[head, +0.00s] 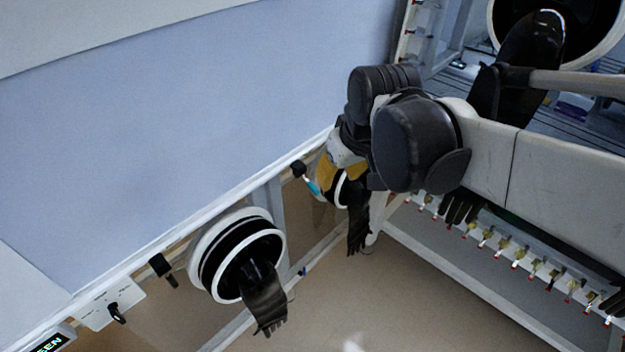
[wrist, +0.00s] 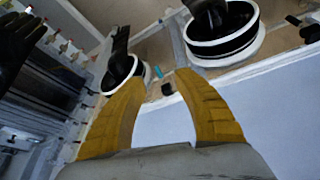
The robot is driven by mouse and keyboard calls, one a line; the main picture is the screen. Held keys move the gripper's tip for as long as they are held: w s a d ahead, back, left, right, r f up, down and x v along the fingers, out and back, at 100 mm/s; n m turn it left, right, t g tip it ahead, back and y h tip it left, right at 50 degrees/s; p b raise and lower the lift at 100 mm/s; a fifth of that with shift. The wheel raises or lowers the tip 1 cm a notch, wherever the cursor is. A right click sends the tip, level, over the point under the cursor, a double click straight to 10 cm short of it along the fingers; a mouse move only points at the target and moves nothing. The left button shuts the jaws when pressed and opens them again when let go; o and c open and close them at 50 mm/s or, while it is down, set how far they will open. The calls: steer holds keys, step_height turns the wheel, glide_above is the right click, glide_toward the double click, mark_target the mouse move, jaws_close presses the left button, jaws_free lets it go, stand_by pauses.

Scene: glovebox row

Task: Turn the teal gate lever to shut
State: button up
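The teal lever (head: 312,187) is a small teal bar next to a black knob-like part (head: 298,168), below the edge of the pale blue panel in the head view. It also shows in the wrist view as a small teal piece (wrist: 158,72), with the black part below it. My gripper (head: 325,178) has yellow fingers, partly hidden by my arm in the head view. In the wrist view my gripper (wrist: 160,78) is open and empty. The lever appears between and beyond its fingertips; I cannot tell the remaining distance or whether they touch.
A round glove port (head: 237,252) with a hanging black glove is left of the lever. A second black part (head: 163,268) and a white switch plate (head: 110,303) lie farther left along the rail. Several small valves (head: 500,243) line the right bench. Another port stands close right of the lever.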

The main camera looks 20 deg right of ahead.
steer(key=w+f+n+g+p, duration=0.1)
steer(key=w+n+g+p, duration=0.25)
steer(key=w, duration=0.85)
steer(key=n+g+y+p, duration=0.1)
steer(key=n+g+p, duration=0.1)
steer(key=p, duration=0.2)
glide_toward(313, 185)
steer(key=f+b, duration=0.1)
steer(key=f, duration=0.2)
steer(key=f+b, duration=0.1)
steer(key=f, duration=0.3)
steer(key=s+a+f+b, duration=0.1)
steer(key=f, duration=0.3)
steer(key=shift+a+b, duration=0.1)
steer(key=shift+b, duration=0.2)
jaws_close()
